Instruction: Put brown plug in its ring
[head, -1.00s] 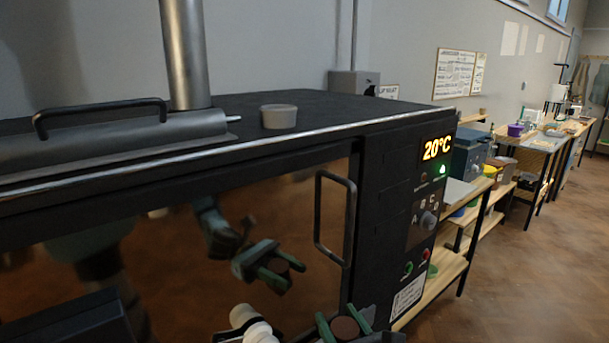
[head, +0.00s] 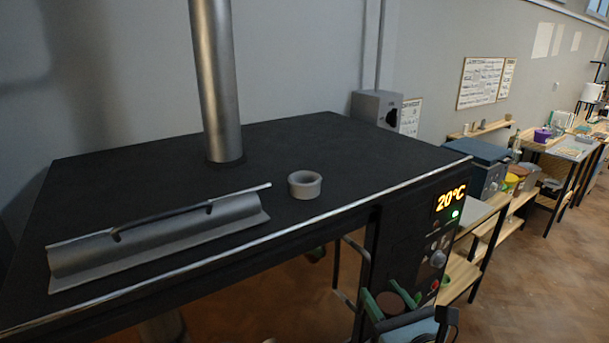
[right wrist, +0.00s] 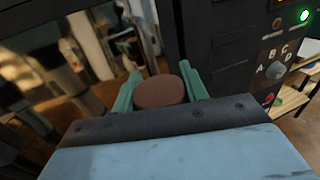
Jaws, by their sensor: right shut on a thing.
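The brown plug (head: 389,301) is a round brown piece held between the green fingers of my right gripper (head: 391,302), low in front of the kiln's control panel. In the right wrist view the brown plug (right wrist: 160,91) sits between the two green fingers of the right gripper (right wrist: 156,88). The ring (head: 305,186) is a short pale grey collar with an open, empty middle, standing on the kiln's dark top near its front edge. The plug is below and to the right of the ring, apart from it. My left gripper is not in view.
A grey metal trough with a long handle (head: 160,240) lies left of the ring. A metal flue pipe (head: 215,80) rises behind it. The kiln's front edge and door handle (head: 350,270) are near my right gripper. The top right of the ring is clear.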

